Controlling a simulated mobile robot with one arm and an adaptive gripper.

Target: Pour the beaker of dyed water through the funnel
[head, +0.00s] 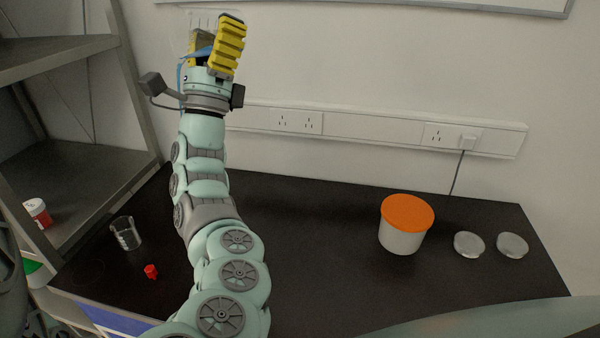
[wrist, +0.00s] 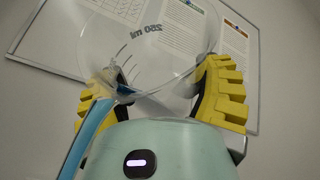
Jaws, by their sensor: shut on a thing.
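My gripper (head: 214,42) is raised high above the back of the bench, near the wall. Its yellow fingers are shut on a clear beaker (wrist: 160,40) marked 250 ml, which lies between them in the wrist view. In the head view the beaker is faint and mostly behind the fingers. A blue streak (wrist: 88,132) runs from the beaker's edge down beside my gripper; I cannot tell whether it is liquid or solid. The visible part of the beaker looks clear. No funnel can be made out.
On the black bench (head: 310,215), a small glass beaker (head: 125,233) and a red piece (head: 151,271) are at left. An orange-lidded tub (head: 403,228) and two glass dishes (head: 469,244) are at right. A grey shelf (head: 75,175) stands left. The middle bench is clear.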

